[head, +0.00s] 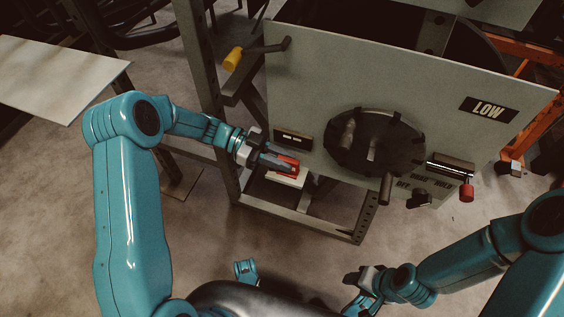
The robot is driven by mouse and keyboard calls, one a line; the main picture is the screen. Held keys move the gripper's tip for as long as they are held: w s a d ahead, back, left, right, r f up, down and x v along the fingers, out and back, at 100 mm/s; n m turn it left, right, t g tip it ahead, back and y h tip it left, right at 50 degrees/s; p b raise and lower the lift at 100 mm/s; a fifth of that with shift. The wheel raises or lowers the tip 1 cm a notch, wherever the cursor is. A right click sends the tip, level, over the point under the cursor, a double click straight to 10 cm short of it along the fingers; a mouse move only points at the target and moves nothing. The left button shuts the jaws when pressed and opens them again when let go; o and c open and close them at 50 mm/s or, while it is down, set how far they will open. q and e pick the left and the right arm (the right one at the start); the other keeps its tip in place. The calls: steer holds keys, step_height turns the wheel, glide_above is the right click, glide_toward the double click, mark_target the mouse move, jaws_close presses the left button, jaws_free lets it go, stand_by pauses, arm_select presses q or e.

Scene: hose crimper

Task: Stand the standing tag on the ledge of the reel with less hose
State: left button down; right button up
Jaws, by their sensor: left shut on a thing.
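My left gripper (272,157) reaches in from the left and is shut on a red tag (289,165). The tag is partly hidden by the fingers. Just below it is a small pale ledge or block (287,179), low at the front of the grey machine panel. I cannot tell whether the tag touches it. My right gripper (357,284) is low at the front, away from the machine. Its fingers are too small and dark to tell open from shut. Dark hose-like loops (140,38) show at the top left; their hose amounts cannot be compared.
A pale tabletop (60,75) is at far left. Floor between is clear.

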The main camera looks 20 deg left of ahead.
arm_select(q)
steer(key=shift+f, duration=0.1)
steer(key=c, duration=1.3)
jaws_free()
steer(key=shift+a+r, duration=0.1)
steer(key=shift+r, duration=0.2)
steer(key=a+r+p, duration=0.1)
steer(key=a+p, duration=0.1)
steer(key=a, duration=0.5)
steer(key=shift+r, duration=0.15)
steer(key=shift+a, duration=0.1)
